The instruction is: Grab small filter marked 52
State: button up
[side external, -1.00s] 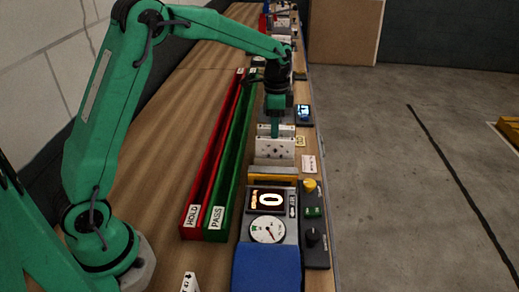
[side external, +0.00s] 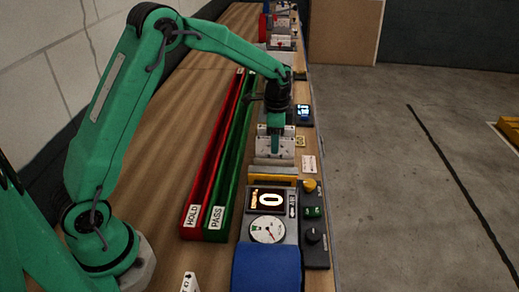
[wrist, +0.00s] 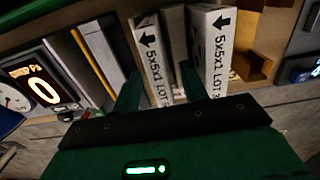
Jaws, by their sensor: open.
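My gripper (side external: 276,148) is down at the row of upright boxed filters in the side view. In the wrist view my gripper (wrist: 159,78) is open, with one finger on each side of a narrow white boxed filter (wrist: 150,45). I cannot read a 52 on either. Contact between fingers and box cannot be told.
Grey and yellow-edged panels (wrist: 92,60) stand left of the fingers. A display reading 0 (side external: 268,199) and a dial gauge (side external: 267,230) are nearer the base. Long red HOLD (side external: 192,219) and green PASS (side external: 216,219) troughs run along the left.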

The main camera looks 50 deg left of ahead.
jog(key=shift+f, duration=1.15)
grip_shut()
